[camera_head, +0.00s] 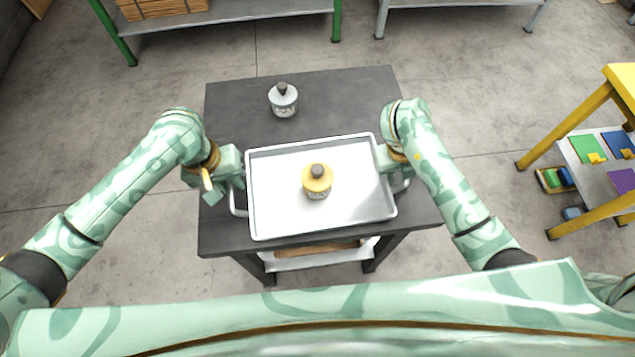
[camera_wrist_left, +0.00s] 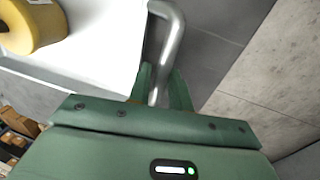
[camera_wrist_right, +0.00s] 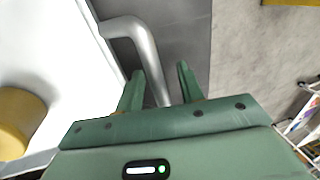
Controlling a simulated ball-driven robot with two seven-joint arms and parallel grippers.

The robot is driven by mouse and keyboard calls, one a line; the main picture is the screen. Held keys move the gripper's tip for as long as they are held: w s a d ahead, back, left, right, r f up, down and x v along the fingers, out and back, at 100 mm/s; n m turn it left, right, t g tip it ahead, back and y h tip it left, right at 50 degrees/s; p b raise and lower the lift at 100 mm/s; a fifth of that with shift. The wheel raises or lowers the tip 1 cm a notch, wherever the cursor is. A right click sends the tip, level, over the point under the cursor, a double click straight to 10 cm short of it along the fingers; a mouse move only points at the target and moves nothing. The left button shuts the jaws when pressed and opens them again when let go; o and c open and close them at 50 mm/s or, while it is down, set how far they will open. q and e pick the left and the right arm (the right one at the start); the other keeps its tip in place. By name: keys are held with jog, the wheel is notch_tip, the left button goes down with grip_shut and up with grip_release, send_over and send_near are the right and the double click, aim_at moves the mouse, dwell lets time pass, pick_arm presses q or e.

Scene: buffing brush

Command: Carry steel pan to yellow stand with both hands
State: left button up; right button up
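The steel pan (camera_head: 275,215), a shallow white-silver tray with a handle at each side, lies on a dark table. A yellow bottle (camera_head: 317,182) stands in it. The yellow stand (camera_head: 590,110) is at the right edge, partly cut off.
The dark table (camera_head: 350,95) also carries a grey-white bottle (camera_head: 283,99) behind the pan. The yellow stand's lower shelf holds coloured panels (camera_head: 588,149). Small items (camera_head: 556,180) lie on the floor beside it. Metal shelves (camera_head: 235,10) stand at the back. Concrete floor (camera_head: 480,130) is clear between table and stand.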

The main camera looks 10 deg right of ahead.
pick_arm(q)
jog(key=shift+f, duration=0.2)
pick_arm(e)
jog(key=shift+f, duration=0.2)
pick_arm(q)
jog(key=c, duration=0.4)
pick_arm(e)
jog(key=c, duration=0.4)
pick_arm(q)
grip_shut()
pick_arm(e)
grip_shut()
pick_arm(q)
jog(key=shift+r, duration=0.1)
pick_arm(e)
jog(key=shift+r, duration=0.1)
